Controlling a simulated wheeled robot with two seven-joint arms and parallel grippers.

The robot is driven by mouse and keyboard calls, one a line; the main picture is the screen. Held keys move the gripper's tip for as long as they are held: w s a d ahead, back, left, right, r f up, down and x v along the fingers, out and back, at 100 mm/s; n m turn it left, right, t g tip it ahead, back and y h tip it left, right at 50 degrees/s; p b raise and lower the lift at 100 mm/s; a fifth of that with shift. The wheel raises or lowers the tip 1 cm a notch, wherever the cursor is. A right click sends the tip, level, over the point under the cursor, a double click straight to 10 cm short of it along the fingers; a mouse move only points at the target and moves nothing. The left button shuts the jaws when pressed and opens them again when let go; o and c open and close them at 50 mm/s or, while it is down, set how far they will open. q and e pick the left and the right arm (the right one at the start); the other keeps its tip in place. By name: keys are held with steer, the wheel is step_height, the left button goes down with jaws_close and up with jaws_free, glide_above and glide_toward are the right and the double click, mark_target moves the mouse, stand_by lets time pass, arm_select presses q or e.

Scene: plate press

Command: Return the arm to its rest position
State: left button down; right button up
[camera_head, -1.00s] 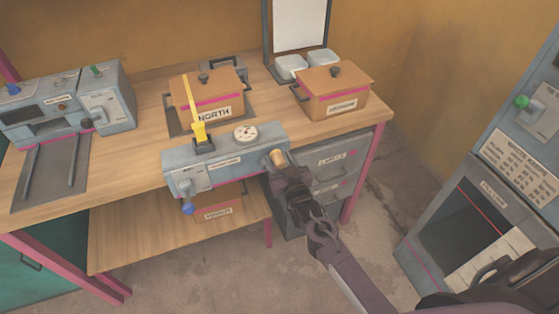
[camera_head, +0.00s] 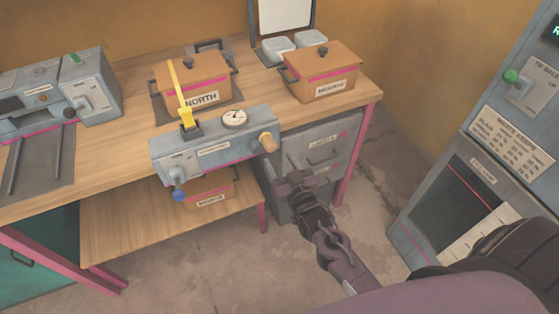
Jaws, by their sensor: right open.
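My right gripper (camera_head: 296,178) is in the middle of the view, in front of the grey drawer cabinet under the table. It is open and empty, apart from the tan knob (camera_head: 267,142) on the right end of the grey press panel (camera_head: 212,144). My right arm reaches in from the lower right. My left gripper is not in view.
A box marked NORTH (camera_head: 193,80) and another lidded orange box (camera_head: 320,75) stand on the wooden table (camera_head: 128,141). The drawer cabinet (camera_head: 335,150) is close behind my gripper. A grey machine (camera_head: 480,190) stands at the right. Floor between them is clear.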

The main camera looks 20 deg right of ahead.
steer(key=s+f+n+g, duration=0.1)
steer(key=s+f+g, duration=0.4)
steer(key=f, duration=0.9)
steer(key=s+f+g, duration=0.3)
steer(key=s+f, duration=0.4)
steer(key=f, duration=0.6)
steer(key=s+d+f+g, duration=0.1)
steer(key=s+f+g, duration=0.2)
steer(key=s+f, duration=0.3)
steer(key=s+d+f+n+g, duration=0.1)
steer(key=s+f+g, duration=0.2)
steer(key=s, duration=1.1)
steer(key=s+f+g, duration=0.3)
steer(key=s+f, duration=0.6)
steer(key=s, duration=0.1)
steer(key=shift+d+f+n+h, duration=0.15)
steer(key=shift+d+n+h, duration=0.15)
steer(key=shift+d, duration=0.1)
